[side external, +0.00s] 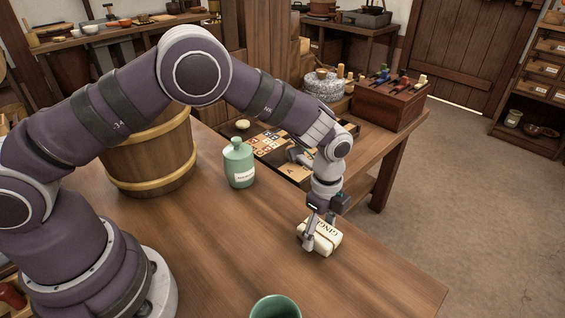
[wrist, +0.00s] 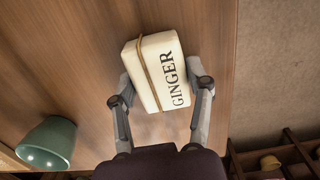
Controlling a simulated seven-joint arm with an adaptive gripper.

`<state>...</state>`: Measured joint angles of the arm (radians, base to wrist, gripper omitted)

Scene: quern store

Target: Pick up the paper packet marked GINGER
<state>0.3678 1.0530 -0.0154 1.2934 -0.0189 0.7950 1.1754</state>
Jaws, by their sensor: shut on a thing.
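The paper packet marked GINGER (side external: 325,239) is cream-coloured, with black lettering and a string around it. It is at the right part of the wooden table (side external: 390,285). In the wrist view the packet (wrist: 157,70) sits between my fingers, its lettering facing the camera. My gripper (side external: 318,240) is shut on the packet, with one finger on each side of it. In the wrist view my gripper (wrist: 160,105) shows both fingers against the packet's sides. I cannot tell whether the packet touches the table or is slightly raised.
A green labelled bottle (side external: 239,165) and a wooden bucket (side external: 150,155) stand behind to the left. A green cup (side external: 276,307) is at the front; it also shows in the wrist view (wrist: 48,143). The table's right edge is close.

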